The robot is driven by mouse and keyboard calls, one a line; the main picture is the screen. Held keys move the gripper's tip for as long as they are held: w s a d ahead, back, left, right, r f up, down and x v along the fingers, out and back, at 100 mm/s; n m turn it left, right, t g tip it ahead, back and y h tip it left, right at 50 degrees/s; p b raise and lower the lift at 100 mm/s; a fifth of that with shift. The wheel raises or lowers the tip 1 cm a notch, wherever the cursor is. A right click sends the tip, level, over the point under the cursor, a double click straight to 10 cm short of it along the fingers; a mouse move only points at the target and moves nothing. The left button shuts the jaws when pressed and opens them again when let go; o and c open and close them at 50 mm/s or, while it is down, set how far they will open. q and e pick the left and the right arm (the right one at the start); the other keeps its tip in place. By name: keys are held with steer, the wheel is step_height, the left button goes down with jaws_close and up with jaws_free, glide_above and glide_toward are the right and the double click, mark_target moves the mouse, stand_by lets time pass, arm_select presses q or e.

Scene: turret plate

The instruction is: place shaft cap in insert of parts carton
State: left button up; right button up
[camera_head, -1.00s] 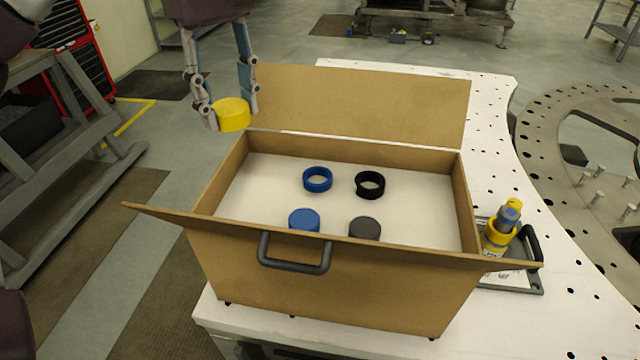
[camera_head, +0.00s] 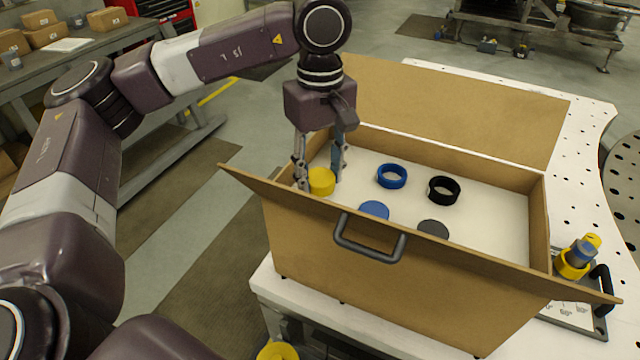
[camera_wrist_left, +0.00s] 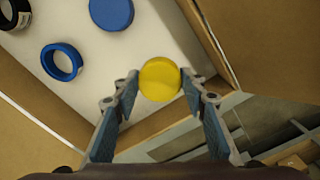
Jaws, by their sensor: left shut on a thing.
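The shaft cap is likely the yellow round cap (camera_head: 321,181), held between the fingers of my left gripper (camera_head: 319,178). The cap also shows in the left wrist view (camera_wrist_left: 160,79), between the two fingertips (camera_wrist_left: 160,84). My left gripper is shut on it, over the left end of the open parts carton (camera_head: 420,275). The white insert (camera_head: 410,208) on the carton's floor bears a blue ring (camera_head: 391,176), a black ring (camera_head: 444,189), a blue cap (camera_head: 374,210) and a dark grey cap (camera_head: 433,229). My right gripper is out of view.
The carton's flaps stand open, with a dark handle (camera_head: 368,240) on the near side. A tray (camera_head: 585,322) with a yellow and blue part (camera_head: 577,258) stands at its right on the white table (camera_head: 585,130). A workbench (camera_head: 95,45) stands at the back left.

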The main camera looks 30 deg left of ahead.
mark_target(320, 177)
arm_select(q)
step_height(320, 177, down, 4)
steer(key=shift+r+p, duration=0.25)
steer(key=shift+p, duration=0.25)
steer(key=shift+f, duration=0.1)
steer(key=shift+f+b, duration=0.25)
steer(key=shift+b, duration=0.05)
steer(key=o, duration=0.9)
steer(key=shift+r, duration=0.1)
steer(key=shift+o, duration=0.2)
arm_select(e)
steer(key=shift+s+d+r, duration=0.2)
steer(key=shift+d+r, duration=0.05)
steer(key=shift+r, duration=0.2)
